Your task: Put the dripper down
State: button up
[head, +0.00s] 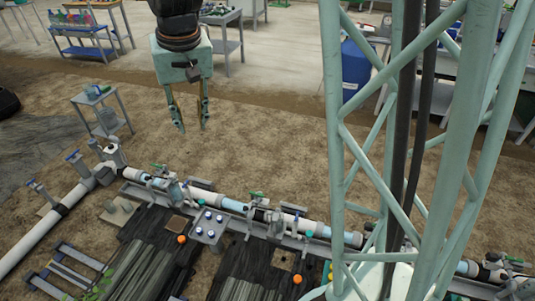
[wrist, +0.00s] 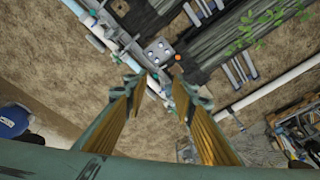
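My gripper (head: 190,122) hangs from the arm above the bare soil, behind the pipe line in the head view. Its two fingers are apart, with a clear gap between the tips. In the wrist view the fingertips (wrist: 160,88) also stand apart, and I see nothing held between them. I cannot make out a dripper for certain in either view. A small orange piece (head: 182,239) lies beside the grey block with blue-capped tops (head: 209,226). The orange piece (wrist: 178,57) and the block (wrist: 158,52) also show beyond the fingertips in the wrist view.
A pipe line with valves (head: 232,205) crosses the foreground. Dark slatted beds (head: 150,262) lie in front of it. A small grey stand (head: 100,98) is left of my gripper. A blue drum (head: 356,68) stands behind the lattice mast. The soil below my gripper is clear.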

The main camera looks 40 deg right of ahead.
jog(key=s+r+n, duration=0.1)
jog(key=s+r, duration=0.3)
jog(key=s, duration=0.7)
jog(key=s+r+t, duration=0.1)
jog(key=s+r, duration=0.3)
jog(key=s, duration=0.8)
jog(key=s+r+n, duration=0.1)
jog(key=s+r, duration=0.4)
jog(key=s, duration=0.7)
jog(key=shift+d+n, duration=0.15)
jog(key=shift+n, duration=0.15)
jog(key=shift+s, duration=0.1)
